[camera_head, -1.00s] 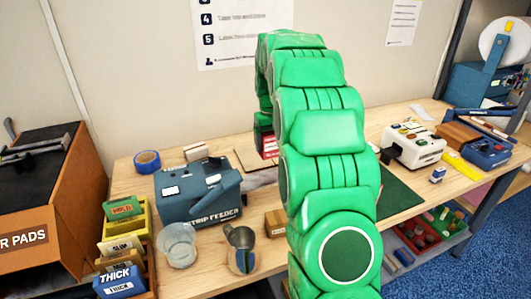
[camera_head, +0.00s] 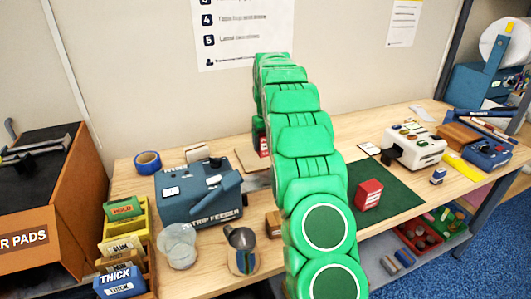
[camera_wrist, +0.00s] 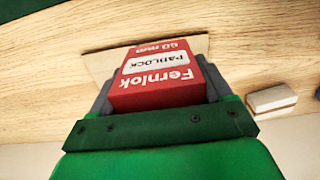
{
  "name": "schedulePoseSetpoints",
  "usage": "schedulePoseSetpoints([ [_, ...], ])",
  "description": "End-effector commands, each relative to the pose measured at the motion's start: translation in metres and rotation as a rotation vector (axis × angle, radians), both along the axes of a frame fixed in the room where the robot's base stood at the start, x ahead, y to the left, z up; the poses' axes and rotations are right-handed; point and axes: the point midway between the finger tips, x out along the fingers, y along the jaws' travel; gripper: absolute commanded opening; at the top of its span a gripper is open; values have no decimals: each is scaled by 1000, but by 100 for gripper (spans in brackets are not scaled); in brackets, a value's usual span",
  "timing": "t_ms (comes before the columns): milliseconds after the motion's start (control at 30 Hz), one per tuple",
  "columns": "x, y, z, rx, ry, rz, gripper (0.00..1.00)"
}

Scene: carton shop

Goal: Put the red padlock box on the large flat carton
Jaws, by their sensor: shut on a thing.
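My gripper (camera_wrist: 158,97) is shut on the red padlock box (camera_wrist: 160,78), marked "Fernlok PADLOCK 60 mm", gripping its two sides. In the head view only a sliver of this red box (camera_head: 264,146) shows beside my green arm, and the jaws are hidden. The flat tan carton (camera_head: 243,161) lies on the bench at the back, partly behind the arm. In the wrist view the carton (camera_wrist: 101,64) shows right behind the box. I cannot tell whether the box touches it or hangs above it.
Another red box (camera_head: 369,192) stands on the green mat (camera_head: 400,197). A blue strip feeder (camera_head: 198,192), blue tape roll (camera_head: 147,161), clear cup (camera_head: 178,245) and metal mug (camera_head: 242,250) are left of my arm. A small pale block (camera_wrist: 271,100) lies beside the carton.

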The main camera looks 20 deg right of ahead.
Motion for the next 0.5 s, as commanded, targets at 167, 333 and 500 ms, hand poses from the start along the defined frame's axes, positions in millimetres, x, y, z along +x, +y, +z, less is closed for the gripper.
schedulePoseSetpoints([
  [167,13,-3,-17,0,0,0,38],
  [333,23,-6,-28,-1,-1,0,38],
  [500,26,-6,-31,-1,-2,0,38],
])
